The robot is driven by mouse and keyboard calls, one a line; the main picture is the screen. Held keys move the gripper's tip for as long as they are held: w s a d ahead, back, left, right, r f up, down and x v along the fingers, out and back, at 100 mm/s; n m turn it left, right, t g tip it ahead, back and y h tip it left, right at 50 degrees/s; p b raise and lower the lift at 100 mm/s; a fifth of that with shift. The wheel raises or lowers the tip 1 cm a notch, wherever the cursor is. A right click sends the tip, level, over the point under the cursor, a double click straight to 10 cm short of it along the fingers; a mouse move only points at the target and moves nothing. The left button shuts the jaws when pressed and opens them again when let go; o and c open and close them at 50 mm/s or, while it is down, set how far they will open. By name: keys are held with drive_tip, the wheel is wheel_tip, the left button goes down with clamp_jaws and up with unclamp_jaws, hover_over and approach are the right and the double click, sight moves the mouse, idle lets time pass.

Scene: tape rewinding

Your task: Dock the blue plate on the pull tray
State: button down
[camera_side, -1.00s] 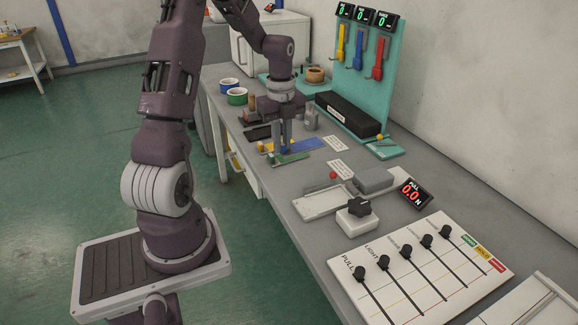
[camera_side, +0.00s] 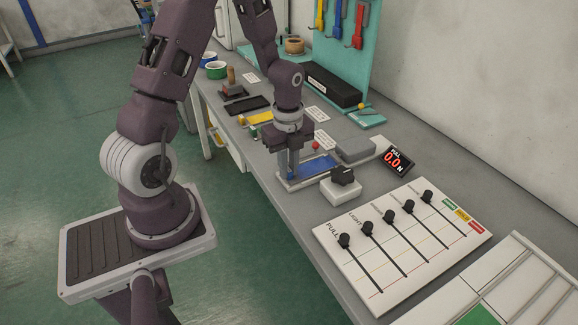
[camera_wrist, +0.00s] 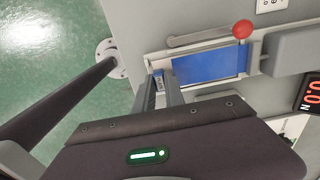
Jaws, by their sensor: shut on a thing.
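The blue plate (camera_side: 318,165) lies flat over the pull tray (camera_side: 300,184), a pale metal tray in front of a grey block. In the wrist view the blue plate (camera_wrist: 212,66) sits within the tray's pale rails (camera_wrist: 200,44). My gripper (camera_side: 289,173) is over the tray's left end, pointing down, shut on the near-left end of the plate. The wrist view shows its two fingers (camera_wrist: 164,82) close together at that end. The fingers hide the gripped edge, and I cannot tell whether the plate is fully seated.
A white box with a black knob (camera_side: 342,183) stands close on the right. A red ball knob (camera_wrist: 242,29) is beside the tray. A PULL display (camera_side: 395,160) reads 0.0 N. The slider board (camera_side: 400,240) is nearer the camera. A yellow plate (camera_side: 260,117) lies behind.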

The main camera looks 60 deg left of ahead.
drive_tip(key=shift+f, duration=0.1)
drive_tip(key=c, duration=1.4)
unclamp_jaws()
wheel_tip(320, 180, up, 12)
drive_tip(key=s+d+r+n+t, duration=0.5)
drive_tip(key=s+d+r+n, duration=0.7)
drive_tip(key=s+n, duration=0.3)
drive_tip(key=d+n, duration=0.1)
drive_tip(key=n, duration=0.2)
drive_tip(key=shift+d+r+t, duration=0.3)
drive_tip(key=shift+d+r, duration=0.05)
drive_tip(key=shift+r, duration=0.05)
drive_tip(key=shift+s, duration=0.1)
